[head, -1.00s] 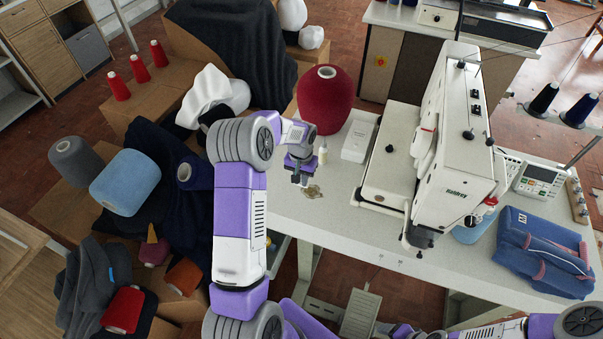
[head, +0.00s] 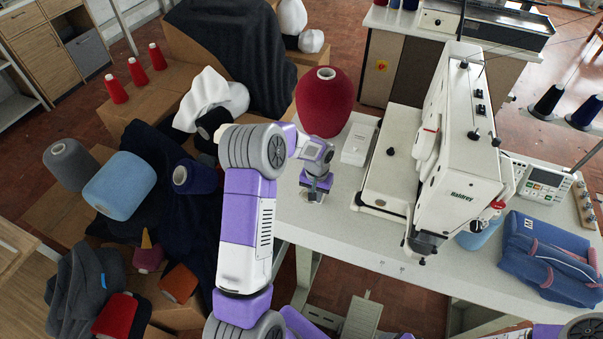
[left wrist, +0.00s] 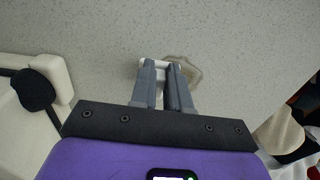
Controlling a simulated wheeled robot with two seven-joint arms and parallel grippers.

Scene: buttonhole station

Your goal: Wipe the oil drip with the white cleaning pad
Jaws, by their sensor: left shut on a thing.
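The white cleaning pad (left wrist: 154,65) is between the fingertips of my left gripper (left wrist: 167,72) in the left wrist view, and the gripper is shut on it. The oil drip (left wrist: 188,70) is a brownish, ring-like stain on the pale table, right beside and partly behind the fingertips. Whether the pad touches the table is hard to tell. In the head view my left gripper (head: 312,198) points down over the table top, and it covers most of the drip. My right gripper is out of view.
The sewing machine (head: 450,150) stands to the right on the white table (head: 350,225). A dark red yarn cone (head: 323,105) and a small white box (head: 358,143) stand behind the gripper. A blue folded garment (head: 545,255) lies at the right. Table room in front is free.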

